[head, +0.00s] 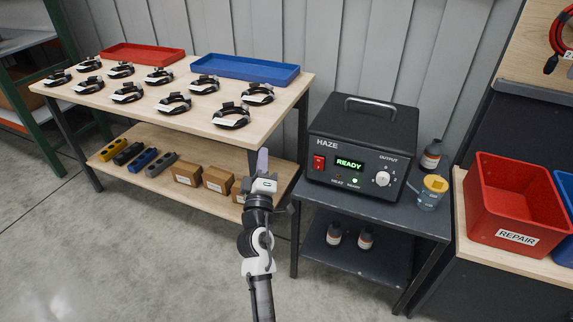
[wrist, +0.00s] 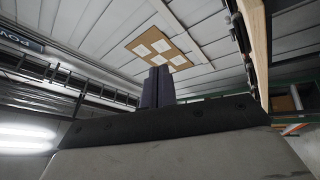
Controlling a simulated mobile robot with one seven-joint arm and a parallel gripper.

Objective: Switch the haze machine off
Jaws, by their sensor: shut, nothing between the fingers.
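The haze machine (head: 362,142) is a black box with a top handle, standing on a dark side table. Its green display (head: 350,163) reads READY and a small green light glows below it. A red rocker switch (head: 318,163) is at the left of its front, and a white output knob (head: 382,178) is at the right. My gripper (head: 262,160) points up, left of the machine and apart from it, in front of the wooden bench. In the wrist view its fingers (wrist: 158,88) are together and empty, and the machine does not show there.
The dark table (head: 400,215) also holds a dark bottle (head: 431,155) and a yellow-topped cup (head: 432,191). A wooden bench (head: 140,112) with strapped items and red and blue trays is left. A red REPAIR bin (head: 512,205) is right. The floor in front is clear.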

